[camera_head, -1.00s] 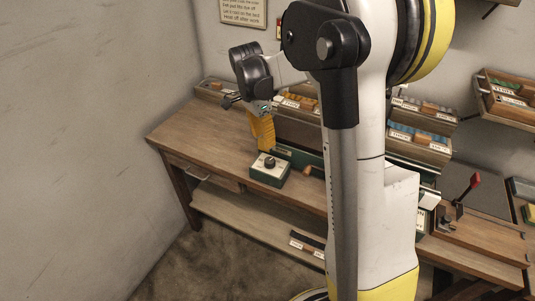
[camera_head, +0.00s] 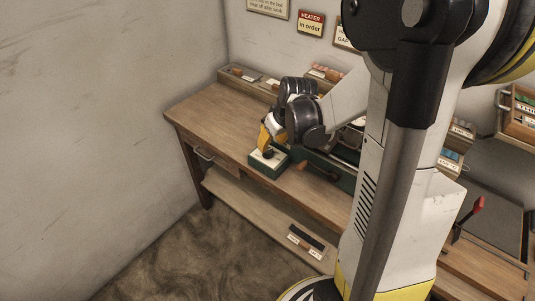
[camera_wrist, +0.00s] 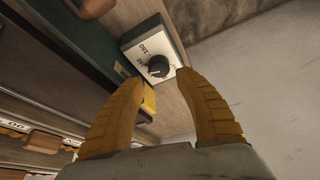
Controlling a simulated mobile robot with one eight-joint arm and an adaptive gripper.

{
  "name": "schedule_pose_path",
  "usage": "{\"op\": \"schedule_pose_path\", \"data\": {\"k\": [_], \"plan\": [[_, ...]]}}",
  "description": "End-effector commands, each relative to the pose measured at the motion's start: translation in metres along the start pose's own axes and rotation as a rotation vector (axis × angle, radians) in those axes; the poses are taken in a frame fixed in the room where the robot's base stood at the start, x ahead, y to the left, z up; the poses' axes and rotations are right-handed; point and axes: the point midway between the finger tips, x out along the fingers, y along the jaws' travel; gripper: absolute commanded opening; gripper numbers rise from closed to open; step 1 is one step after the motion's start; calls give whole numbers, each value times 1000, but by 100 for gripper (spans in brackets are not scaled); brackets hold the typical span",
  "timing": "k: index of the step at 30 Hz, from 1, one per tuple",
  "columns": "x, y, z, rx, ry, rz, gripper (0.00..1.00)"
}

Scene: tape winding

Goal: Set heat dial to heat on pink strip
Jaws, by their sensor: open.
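The heat dial is a dark round knob (camera_wrist: 158,67) on a small box (camera_wrist: 138,42) with a pale top and dark green sides. Printed numbers stand beside the knob. In the head view the box (camera_head: 262,168) sits near the table's front edge, and the knob (camera_head: 268,153) is partly hidden by my gripper. My gripper (camera_wrist: 157,78) is open, its two yellow fingers reaching toward the knob from either side, with nothing between them. Whether they touch it I cannot tell. In the head view my gripper (camera_head: 264,140) is just above the box. No pink strip shows clearly.
A green machine (camera_head: 335,172) stands right of the dial box. Bins (camera_head: 245,77) line the back of the wooden table (camera_head: 205,110), whose left part is clear. A sign reading "HEATER in order" (camera_head: 311,24) hangs on the wall. A red-handled lever (camera_head: 477,206) stands at right.

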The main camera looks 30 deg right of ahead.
Motion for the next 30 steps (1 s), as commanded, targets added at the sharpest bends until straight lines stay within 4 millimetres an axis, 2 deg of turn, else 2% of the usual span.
{"op": "schedule_pose_path", "data": {"k": [1,3,9,13,21,22,25,26,30], "plan": [[15,0,1,-1,0,0,41],[29,0,2,0,-1,0,41],[56,0,1,1,-1,0,41],[63,0,0,1,-1,0,41],[64,0,0,1,-1,0,41],[64,0,0,2,-1,0,37],[63,0,0,2,-1,0,6],[64,0,0,2,-1,0,1],[64,0,0,2,-1,0,1]]}}
